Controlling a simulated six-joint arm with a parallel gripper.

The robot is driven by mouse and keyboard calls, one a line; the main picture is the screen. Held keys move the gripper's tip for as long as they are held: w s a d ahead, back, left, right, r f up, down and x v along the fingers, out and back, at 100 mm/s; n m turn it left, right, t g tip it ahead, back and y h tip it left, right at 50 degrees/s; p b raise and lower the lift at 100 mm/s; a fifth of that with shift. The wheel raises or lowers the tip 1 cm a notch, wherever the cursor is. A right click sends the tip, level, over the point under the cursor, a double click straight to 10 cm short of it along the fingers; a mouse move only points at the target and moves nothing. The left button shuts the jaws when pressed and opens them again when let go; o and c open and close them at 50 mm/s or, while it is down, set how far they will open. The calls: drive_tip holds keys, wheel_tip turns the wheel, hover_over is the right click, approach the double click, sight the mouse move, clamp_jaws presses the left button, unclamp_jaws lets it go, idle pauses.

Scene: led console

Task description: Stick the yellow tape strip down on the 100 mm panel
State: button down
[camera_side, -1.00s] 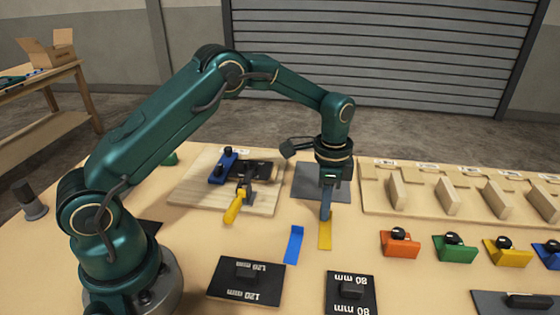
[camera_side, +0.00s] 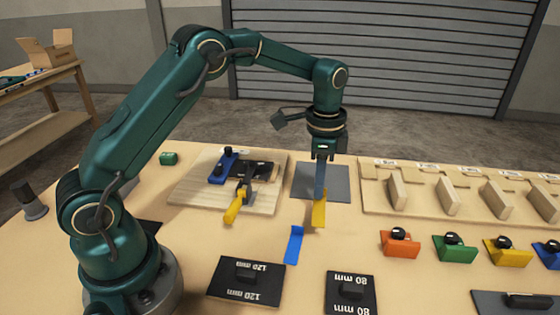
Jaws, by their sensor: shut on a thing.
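My gripper (camera_side: 320,192) is shut on the yellow tape strip (camera_side: 319,214), which hangs down from the fingertips, a little above the table. The dark grey square plate (camera_side: 337,184) lies just behind it. No label reading 100 mm can be read. A black panel (camera_side: 250,170) sits on the wooden board (camera_side: 268,207) to the left, next to a blue block and a yellow-handled clamp (camera_side: 234,208); its marking is too small to read.
A blue strip (camera_side: 294,246) lies in front of my gripper. Panels marked 120 mm (camera_side: 240,290) and 80 mm (camera_side: 350,308) lie nearer the front. Orange (camera_side: 399,247), green (camera_side: 454,252) and yellow (camera_side: 506,256) knobbed blocks stand at the right, before a slotted wooden rack (camera_side: 420,208).

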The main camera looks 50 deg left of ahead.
drive_tip(key=s+a+r, duration=0.4)
drive_tip(key=a+r, duration=0.5)
drive_tip(key=r, duration=0.1)
idle(0.3)
drive_tip(key=n, duration=1.8)
hover_over(238, 163)
wheel_tip(238, 163, down, 6)
drive_tip(key=shift+f, duration=2.8)
drive_tip(key=shift+f, duration=0.75)
